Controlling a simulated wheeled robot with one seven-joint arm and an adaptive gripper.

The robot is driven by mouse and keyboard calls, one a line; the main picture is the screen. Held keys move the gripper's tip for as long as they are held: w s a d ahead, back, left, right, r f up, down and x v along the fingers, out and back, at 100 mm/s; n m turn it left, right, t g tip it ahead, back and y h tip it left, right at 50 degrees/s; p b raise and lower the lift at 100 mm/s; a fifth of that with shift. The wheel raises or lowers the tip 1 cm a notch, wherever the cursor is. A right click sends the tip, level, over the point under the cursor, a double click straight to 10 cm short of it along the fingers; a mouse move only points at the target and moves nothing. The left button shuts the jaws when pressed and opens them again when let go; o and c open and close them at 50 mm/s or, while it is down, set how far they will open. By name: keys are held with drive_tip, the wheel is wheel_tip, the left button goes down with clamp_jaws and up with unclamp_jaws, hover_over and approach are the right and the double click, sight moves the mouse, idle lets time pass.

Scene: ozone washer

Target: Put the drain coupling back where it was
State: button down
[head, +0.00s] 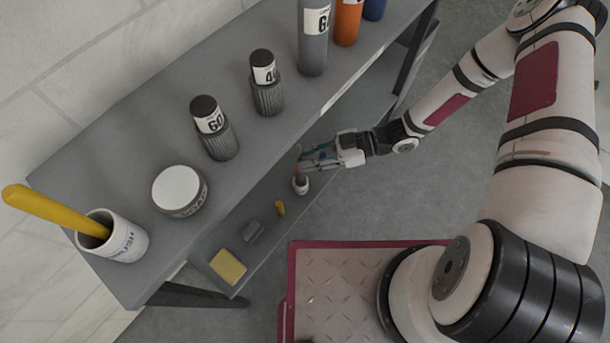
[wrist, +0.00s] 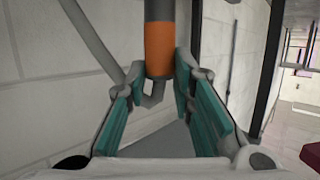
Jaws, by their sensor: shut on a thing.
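An orange band, which I take for the drain coupling (wrist: 160,50), stands upright between my fingertips, with a grey pipe (wrist: 159,10) above it and a bent grey piece (wrist: 153,95) below. My gripper (wrist: 160,80) has its teal pads on either side of it and is shut on it. In the head view my gripper (head: 305,160) is level, just beyond the front edge of the bench top and above the lower shelf. There the coupling is small and partly hidden by the fingers, so its exact seating on the pipe cannot be told.
The grey bench top (head: 120,170) holds several bottles, a round tin (head: 179,190) and a cup (head: 125,245) with a yellow handle. On the lower shelf are a small white cup (head: 301,185), a grey piece (head: 253,231) and a yellow sponge (head: 228,267).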

drive_tip(key=shift+f+b, duration=0.9)
drive_tip(key=shift+f, duration=2.15)
drive_tip(key=shift+f, duration=0.2)
drive_tip(key=c, duration=1.4)
unclamp_jaws()
drive_tip(key=shift+o, duration=0.2)
drive_tip(key=shift+r, duration=0.15)
